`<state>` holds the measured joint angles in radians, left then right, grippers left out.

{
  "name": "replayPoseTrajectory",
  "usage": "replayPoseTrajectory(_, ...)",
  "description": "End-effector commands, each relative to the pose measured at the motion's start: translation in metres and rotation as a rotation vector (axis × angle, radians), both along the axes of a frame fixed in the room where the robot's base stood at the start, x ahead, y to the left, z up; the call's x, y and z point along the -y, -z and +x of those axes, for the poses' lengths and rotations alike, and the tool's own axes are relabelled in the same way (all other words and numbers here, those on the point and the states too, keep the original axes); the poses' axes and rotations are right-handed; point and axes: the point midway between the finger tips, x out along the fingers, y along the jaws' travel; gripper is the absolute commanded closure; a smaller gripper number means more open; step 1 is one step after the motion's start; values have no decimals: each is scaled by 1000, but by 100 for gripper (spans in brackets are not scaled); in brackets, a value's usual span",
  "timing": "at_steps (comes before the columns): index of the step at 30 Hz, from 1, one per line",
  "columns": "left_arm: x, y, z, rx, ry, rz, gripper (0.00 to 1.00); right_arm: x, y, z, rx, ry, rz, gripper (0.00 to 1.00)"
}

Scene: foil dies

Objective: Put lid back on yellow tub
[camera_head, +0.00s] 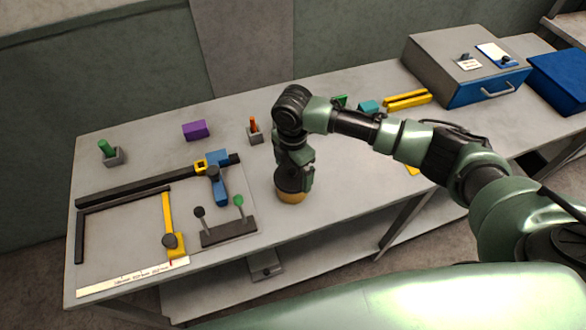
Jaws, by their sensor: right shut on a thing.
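The yellow tub (291,198) stands on the grey workbench, right of the clamp jig. Only its lower rounded side shows under my right gripper. A dark round piece, which looks like the lid (289,185), sits right over the tub. My right gripper (295,178) points down from above and is shut on this lid. Whether the lid touches the tub's rim or hovers just above it I cannot tell, as the gripper hides the contact. My left gripper is not in view.
A jig with black rails, a blue clamp (220,188) and a yellow bar (169,215) lies left. A dark block with two knobbed levers (228,233) stands close left of the tub. A purple block (195,130) and a grey-blue case (462,75) stand farther back.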

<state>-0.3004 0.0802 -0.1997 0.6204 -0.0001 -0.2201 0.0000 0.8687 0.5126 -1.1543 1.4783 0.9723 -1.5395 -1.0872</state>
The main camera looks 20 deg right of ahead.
Motion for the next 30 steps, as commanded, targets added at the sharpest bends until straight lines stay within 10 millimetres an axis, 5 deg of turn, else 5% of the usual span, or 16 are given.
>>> replayPoseTrajectory(30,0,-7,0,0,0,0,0,0,0,0,0,-1,0,44)
